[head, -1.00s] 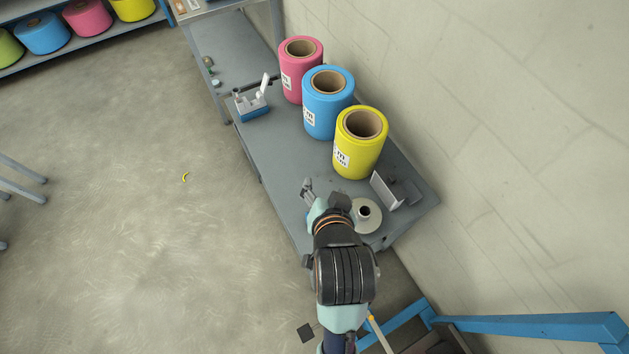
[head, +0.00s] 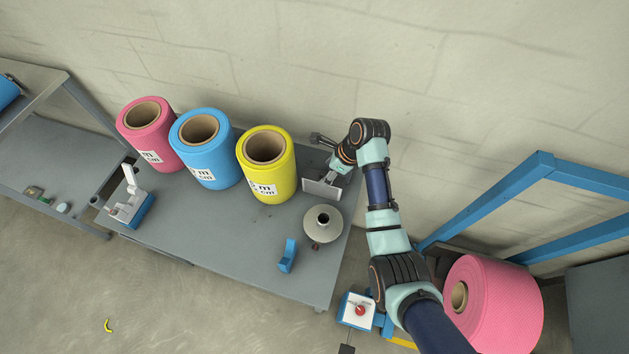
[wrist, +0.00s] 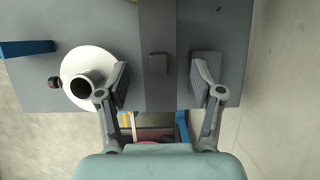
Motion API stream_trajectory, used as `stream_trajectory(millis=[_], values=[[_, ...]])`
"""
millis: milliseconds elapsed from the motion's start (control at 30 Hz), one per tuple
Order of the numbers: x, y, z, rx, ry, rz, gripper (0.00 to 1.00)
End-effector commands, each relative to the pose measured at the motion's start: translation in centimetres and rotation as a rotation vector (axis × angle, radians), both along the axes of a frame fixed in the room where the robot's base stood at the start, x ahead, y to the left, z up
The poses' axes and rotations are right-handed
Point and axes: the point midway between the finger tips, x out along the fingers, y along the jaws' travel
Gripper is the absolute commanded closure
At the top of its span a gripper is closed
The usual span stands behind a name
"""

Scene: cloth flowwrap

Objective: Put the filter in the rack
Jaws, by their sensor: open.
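I cannot tell for certain which things are the filter and the rack. A grey upright panel (head: 322,188) stands at the right end of the bench, near the yellow roll. In the wrist view a long grey piece with a small raised block (wrist: 158,64) lies between my fingers. My gripper (head: 326,152) is on the wall side of the panel in the head view. In the wrist view my gripper (wrist: 162,84) is open, its fingers on either side of the grey piece with gaps. A pale flanged cone (head: 322,224) stands in front of the panel, and beside my left finger in the wrist view (wrist: 72,66).
Yellow (head: 268,178), blue (head: 205,160) and pink (head: 150,140) rolls line the back of the grey bench (head: 225,240). A small blue piece (head: 287,256) is near the front edge. A white-and-blue device (head: 132,205) stands at left. A pink roll (head: 505,310) is at right.

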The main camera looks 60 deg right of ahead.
Motion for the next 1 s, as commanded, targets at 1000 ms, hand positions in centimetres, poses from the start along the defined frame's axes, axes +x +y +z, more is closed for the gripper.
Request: stream_trajectory(millis=[1000], values=[[2.5,0.4,-6.8,-0.003,0.001,0.005,0.67]])
